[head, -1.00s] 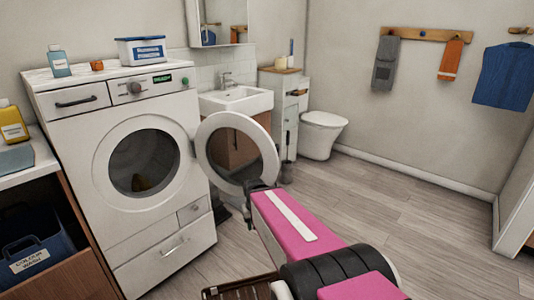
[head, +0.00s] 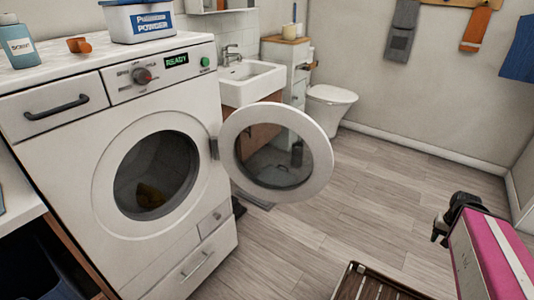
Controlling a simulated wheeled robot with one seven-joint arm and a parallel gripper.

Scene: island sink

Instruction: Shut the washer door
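The white washer (head: 75,150) stands at the left with its round opening facing me. Its round door (head: 318,166), a white ring with clear glass, stands wide open, hinged on the right side of the opening. The display reads READY. My gripper (head: 438,232) is at the lower right, dark, on the end of my pink arm. It is to the right of the door and apart from it. Its fingers are small and partly hidden, so I cannot tell their opening.
A slatted brown rack or crate (head: 345,280) sits at the bottom centre. A sink (head: 250,80) and toilet (head: 330,107) stand behind the door. A powder box (head: 138,20), an orange cap (head: 79,45) and a blue bottle (head: 17,43) stand on the washer. The floor right of the door is clear.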

